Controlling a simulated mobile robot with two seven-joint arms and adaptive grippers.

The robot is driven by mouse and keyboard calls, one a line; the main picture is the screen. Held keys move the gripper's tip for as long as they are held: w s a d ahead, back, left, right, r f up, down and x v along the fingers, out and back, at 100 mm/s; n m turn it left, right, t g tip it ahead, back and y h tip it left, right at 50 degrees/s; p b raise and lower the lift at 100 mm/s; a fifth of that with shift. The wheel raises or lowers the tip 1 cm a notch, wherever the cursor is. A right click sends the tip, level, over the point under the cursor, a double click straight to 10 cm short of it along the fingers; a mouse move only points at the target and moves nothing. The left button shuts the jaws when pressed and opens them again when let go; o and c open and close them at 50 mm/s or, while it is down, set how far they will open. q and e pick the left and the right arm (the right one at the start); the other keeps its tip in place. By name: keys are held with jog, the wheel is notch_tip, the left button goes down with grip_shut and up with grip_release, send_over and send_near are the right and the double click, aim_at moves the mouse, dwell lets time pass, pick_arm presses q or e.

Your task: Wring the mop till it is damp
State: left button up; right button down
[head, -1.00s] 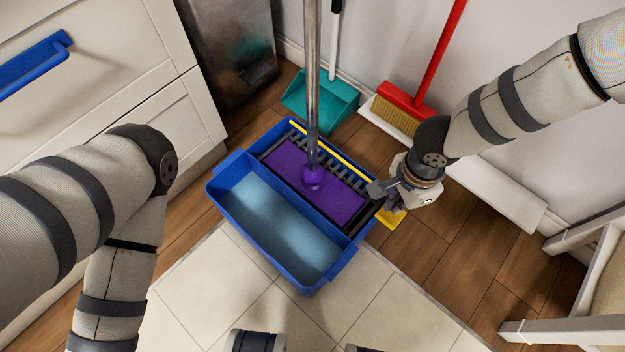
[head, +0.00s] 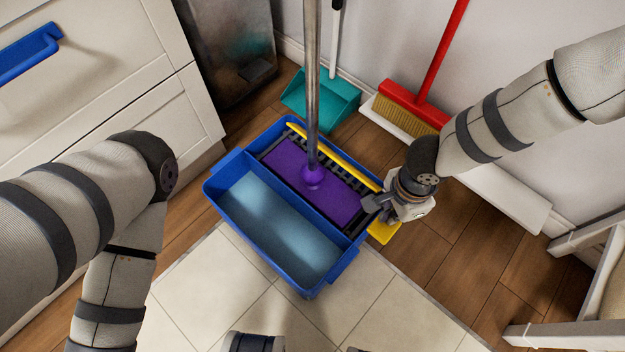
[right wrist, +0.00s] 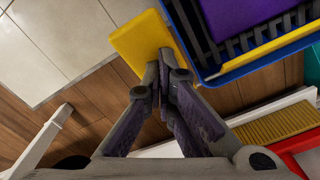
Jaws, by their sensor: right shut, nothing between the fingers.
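The mop's purple head (head: 318,184) lies flat in the dark slotted wringer (head: 270,157) at the back of the blue bucket (head: 228,163). Its metal handle (head: 312,80) stands upright. A yellow bar (head: 335,156) runs along the wringer's far side, and a yellow plate (head: 384,231) sticks out at the bucket's right end. My right gripper (head: 370,207) is at that end, just above the plate. In the right wrist view its shut, empty fingers (right wrist: 164,62) overlap the yellow plate (right wrist: 138,42); contact is unclear. My left gripper is out of view.
Bluish water (head: 265,220) fills the bucket's front compartment. A teal dustpan (head: 335,95) and a red broom (head: 410,103) stand behind, by the wall. White drawers (head: 120,80) are at left, a white chair (head: 580,300) at right.

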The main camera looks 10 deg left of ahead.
jog(key=f, duration=0.2)
jog(key=s+a+f+b, duration=0.1)
jog(key=f, duration=0.1)
jog(key=s+f, duration=0.1)
jog(key=f, duration=0.1)
jog(key=shift+s+a+f, duration=0.1)
jog(key=shift+a+f, duration=0.05)
jog(key=shift+f, duration=0.1)
jog(key=w+r+p, duration=0.1)
jog(key=r, duration=0.2)
jog(key=d+r, duration=0.1)
jog(key=r, duration=0.3)
jog(key=w+r+p, duration=0.1)
jog(key=r, duration=0.3)
jog(key=shift+w+d+p, duration=0.3)
jog(key=shift+d+p, duration=0.05)
jog(key=shift+f, duration=0.1)
